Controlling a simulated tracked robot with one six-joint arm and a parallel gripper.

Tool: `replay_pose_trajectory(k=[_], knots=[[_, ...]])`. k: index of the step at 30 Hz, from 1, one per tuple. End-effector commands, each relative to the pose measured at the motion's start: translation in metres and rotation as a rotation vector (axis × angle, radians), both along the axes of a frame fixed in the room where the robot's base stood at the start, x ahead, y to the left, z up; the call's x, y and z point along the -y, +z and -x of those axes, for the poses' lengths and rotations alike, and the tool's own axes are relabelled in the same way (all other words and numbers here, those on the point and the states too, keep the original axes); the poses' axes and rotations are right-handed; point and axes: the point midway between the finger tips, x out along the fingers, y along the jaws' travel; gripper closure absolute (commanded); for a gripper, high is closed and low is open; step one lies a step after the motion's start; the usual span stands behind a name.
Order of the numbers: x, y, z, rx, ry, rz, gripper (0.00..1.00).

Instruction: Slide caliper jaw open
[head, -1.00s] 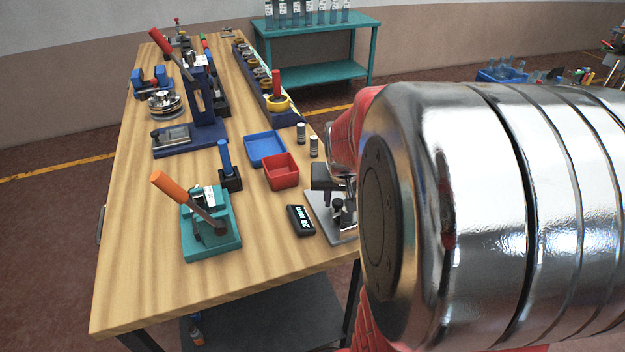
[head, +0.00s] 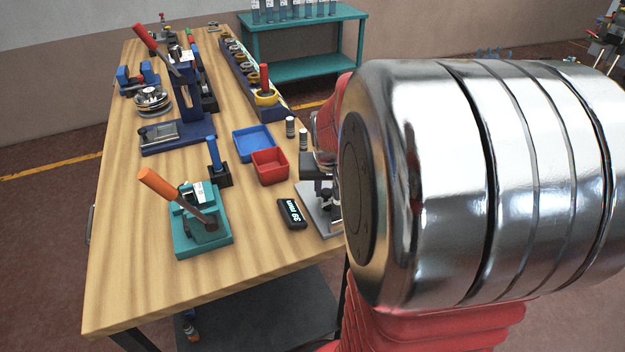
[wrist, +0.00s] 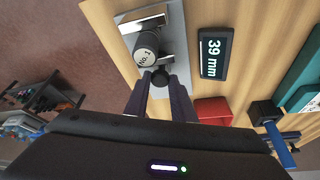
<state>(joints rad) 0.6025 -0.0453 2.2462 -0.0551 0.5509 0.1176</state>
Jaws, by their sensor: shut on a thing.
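The caliper fixture stands on a pale metal base plate (wrist: 181,62) at the bench's right edge; the plate also shows in the head view (head: 318,212), partly behind my arm. In the wrist view, a grey cylinder marked "No. 1" (wrist: 146,50) sits on the fixture, with a silver piece (wrist: 140,21) beside it. A dark round knob (wrist: 160,76) is at my fingertips. My gripper (wrist: 160,88) is shut on this knob; the exact contact is partly hidden. The readout box (wrist: 214,54) shows 39 mm; it also shows in the head view (head: 292,213).
A red bin (head: 270,167) and a blue tray (head: 254,144) stand behind the readout. A teal press with an orange handle (head: 200,220) is to the left. Two small cylinders (head: 290,127) stand near the right edge. The bench's front left is clear.

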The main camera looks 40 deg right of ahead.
Motion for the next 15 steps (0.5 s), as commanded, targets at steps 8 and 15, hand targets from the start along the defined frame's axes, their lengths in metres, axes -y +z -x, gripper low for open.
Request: replay_pose_trajectory(k=[8, 15], knots=[[0.011, 0.001, -0.035, 0.002, 0.002, 0.002, 1.00], [0.014, 0.001, -0.046, 0.003, 0.000, 0.003, 1.00]])
